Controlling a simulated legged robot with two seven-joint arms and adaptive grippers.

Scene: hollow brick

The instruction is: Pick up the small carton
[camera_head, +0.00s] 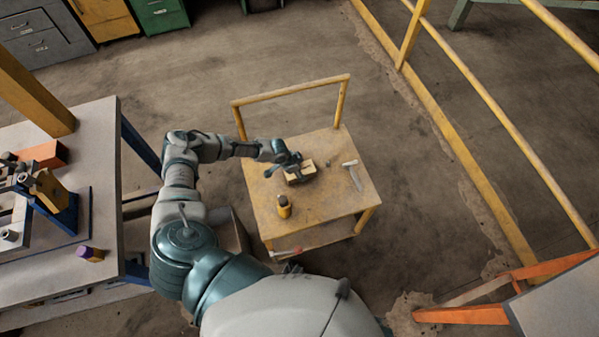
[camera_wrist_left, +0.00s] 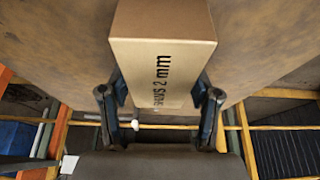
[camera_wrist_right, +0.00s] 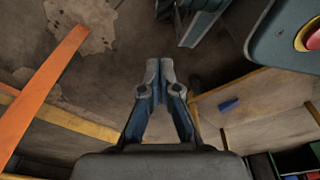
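The small carton (camera_head: 307,170) is a tan cardboard box on top of the yellow cart (camera_head: 325,205). It fills the upper middle of the left wrist view (camera_wrist_left: 165,60), with black print reading "2 mm" on one face. My left gripper (camera_head: 287,164) reaches it from the left. Whether the carton is clear of the cart top cannot be told. My right gripper (camera_wrist_right: 160,72) is shut and empty, its fingertips together, away from the carton.
A yellow-and-black object (camera_head: 284,207) stands near the cart's front left. A pale-handled tool (camera_head: 352,175) lies to the right of the carton. The cart has a raised yellow handle (camera_head: 290,90) behind. A workbench (camera_head: 105,180) stands left; yellow railings (camera_head: 455,140) run along the right.

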